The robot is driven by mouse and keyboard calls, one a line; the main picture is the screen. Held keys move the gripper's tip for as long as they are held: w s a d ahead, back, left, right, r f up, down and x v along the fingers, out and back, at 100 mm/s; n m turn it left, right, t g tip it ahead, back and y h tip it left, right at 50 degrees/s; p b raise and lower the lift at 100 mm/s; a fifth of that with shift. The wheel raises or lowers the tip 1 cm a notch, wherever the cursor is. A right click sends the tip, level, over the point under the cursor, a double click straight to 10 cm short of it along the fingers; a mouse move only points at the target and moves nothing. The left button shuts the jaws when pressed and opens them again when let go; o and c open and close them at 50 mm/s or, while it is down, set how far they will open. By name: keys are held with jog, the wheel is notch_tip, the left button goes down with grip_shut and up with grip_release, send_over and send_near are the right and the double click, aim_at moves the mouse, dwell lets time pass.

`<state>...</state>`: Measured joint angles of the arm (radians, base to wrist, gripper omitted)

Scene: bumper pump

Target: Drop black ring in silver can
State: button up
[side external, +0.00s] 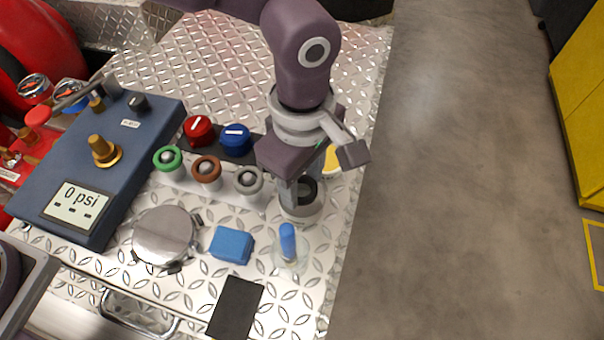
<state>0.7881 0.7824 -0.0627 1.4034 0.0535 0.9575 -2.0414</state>
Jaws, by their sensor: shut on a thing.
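The silver can (302,214) is a short round metal cup on the diamond-plate bench, right of the ring posts. My gripper (304,187) points down right over its mouth, with the fingertips at or just above the rim. The gripper is shut on the black ring (307,188), a dark round shape between the fingers. The fingers and wrist hide part of the ring and the far rim. I cannot tell how far the ring is inside the can, or where its edge parts from the can's dark inside.
Green (168,158), brown (207,169) and grey (249,180) rings sit on posts left of the can. Red (199,130) and blue (235,139) knobs stand behind.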

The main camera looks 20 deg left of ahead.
jog(key=shift+f, duration=0.15)
jog(key=o, duration=1.1)
jog(key=shift+c, duration=0.2)
jog(key=o, duration=0.4)
notch_tip(320, 180, up, 7)
dwell(0.3)
dwell(0.4)
